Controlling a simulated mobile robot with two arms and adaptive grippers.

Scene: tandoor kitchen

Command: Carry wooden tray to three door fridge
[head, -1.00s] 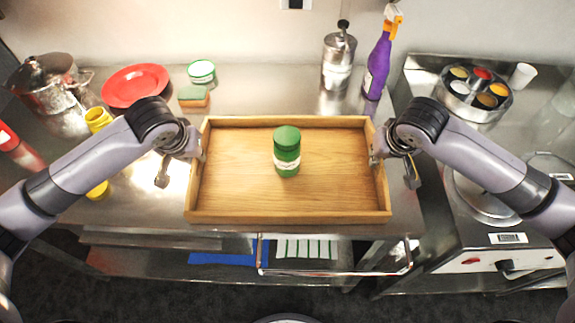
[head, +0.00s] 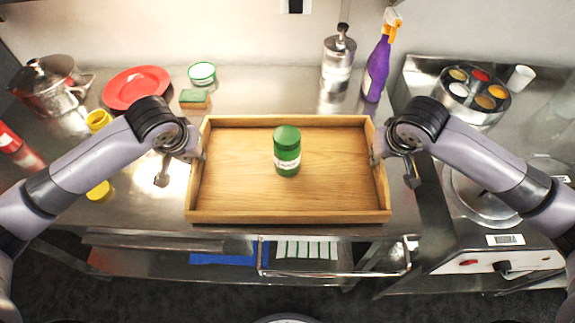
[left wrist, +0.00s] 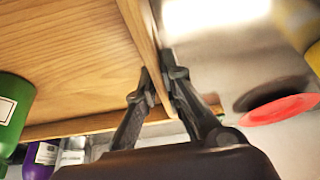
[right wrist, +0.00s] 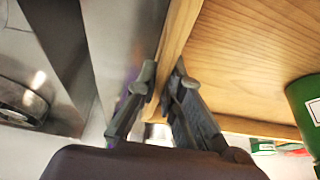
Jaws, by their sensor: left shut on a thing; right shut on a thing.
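The wooden tray (head: 240,190) is level in the middle of the head view, over the front part of the steel counter. A green jar (head: 287,150) with a pale label stands upright in it. My left gripper (head: 199,152) is shut on the tray's left wall; in the left wrist view its fingers (left wrist: 160,85) pinch that wall. My right gripper (head: 376,154) is shut on the right wall, and the right wrist view shows its fingers (right wrist: 160,85) around it. No three door fridge is in view.
On the steel counter (head: 145,215) are a metal pot (head: 50,87), a red plate (head: 135,86), a sponge (head: 194,98), a metal dispenser (head: 338,60) and a purple spray bottle (head: 378,68). A spice tin (head: 477,108) sits on the right unit.

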